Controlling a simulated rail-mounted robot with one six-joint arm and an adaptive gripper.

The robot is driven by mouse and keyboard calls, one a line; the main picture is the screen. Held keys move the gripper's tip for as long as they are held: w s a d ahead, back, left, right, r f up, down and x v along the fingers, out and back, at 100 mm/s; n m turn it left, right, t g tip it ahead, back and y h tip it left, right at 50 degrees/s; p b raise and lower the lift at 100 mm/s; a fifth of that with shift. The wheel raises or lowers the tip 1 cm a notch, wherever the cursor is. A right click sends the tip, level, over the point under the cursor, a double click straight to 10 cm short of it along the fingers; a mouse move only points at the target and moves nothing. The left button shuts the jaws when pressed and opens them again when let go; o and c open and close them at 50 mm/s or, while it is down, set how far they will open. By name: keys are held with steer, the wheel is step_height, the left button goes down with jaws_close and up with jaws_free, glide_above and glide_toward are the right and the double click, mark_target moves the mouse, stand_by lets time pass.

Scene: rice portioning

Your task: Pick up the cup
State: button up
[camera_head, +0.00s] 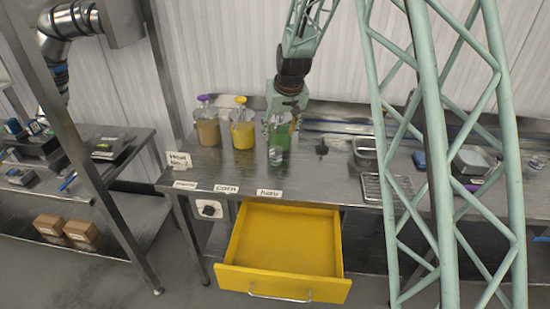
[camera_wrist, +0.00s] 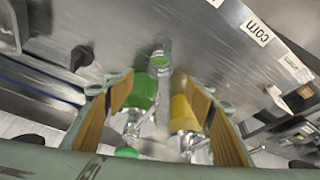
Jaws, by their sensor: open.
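The cup (camera_head: 275,156) is a small clear vessel standing upright on the steel table, just in front of the green jar (camera_head: 279,135). In the wrist view the cup (camera_wrist: 160,62) shows beyond the fingertips, near the middle. My gripper (camera_head: 284,113) is above and around the top of the green jar, pointing down. In the wrist view my gripper (camera_wrist: 157,84) has its two tan-padded fingers spread apart, with nothing held between them. The gripper partly hides the green jar's upper part in the head view. Whether a finger touches that jar I cannot tell.
A yellow jar (camera_head: 242,128) and a purple-lidded brown jar (camera_head: 207,127) stand to the left. A yellow drawer (camera_head: 282,289) is open below the table's front edge. Labels, including "corn" (camera_head: 227,189), lie along that edge. A metal tray (camera_head: 365,152) and wire rack (camera_head: 387,188) lie right.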

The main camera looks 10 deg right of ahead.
stand_by(0.4)
glide_toward(276, 151)
steer(key=shift+s+a+f, duration=0.2)
steer(key=shift+f, duration=0.4)
steer(key=shift+s+a+f, duration=0.2)
steer(key=shift+f, duration=0.45)
steer(key=shift+b+x, duration=0.3)
steer(key=shift+x, duration=2.3)
steer(key=shift+w, duration=0.1)
steer(key=c, duration=1)
